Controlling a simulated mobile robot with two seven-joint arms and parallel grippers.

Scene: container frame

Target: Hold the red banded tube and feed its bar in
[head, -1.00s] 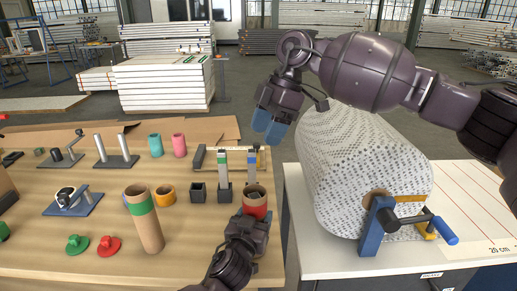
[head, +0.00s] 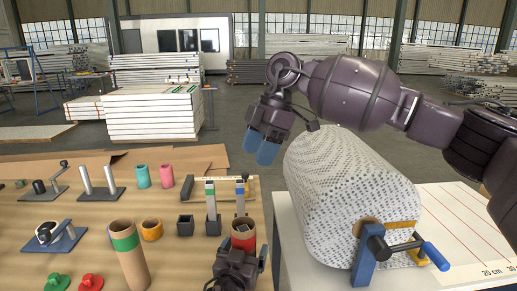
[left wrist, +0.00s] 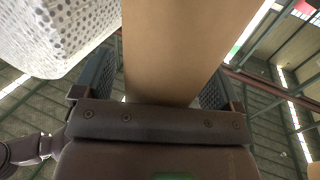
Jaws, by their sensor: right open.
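The red banded tube (head: 243,241) stands upright near the table's right edge, a brown cardboard tube with an open top. My left gripper (head: 239,258) is at its near side and hides its lower part. In the left wrist view the plain brown tube wall (left wrist: 172,50) lies between my two fingers, which appear shut on it. My right gripper (head: 262,144) is open and empty, blue fingertips down, above and behind the tube.
A green banded tube (head: 126,243) stands to the left, near an orange ring (head: 152,229) and a black square block (head: 185,225). A large dotted white roll (head: 345,195) with a blue crank sits on a white table to the right. A gap separates the tables.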

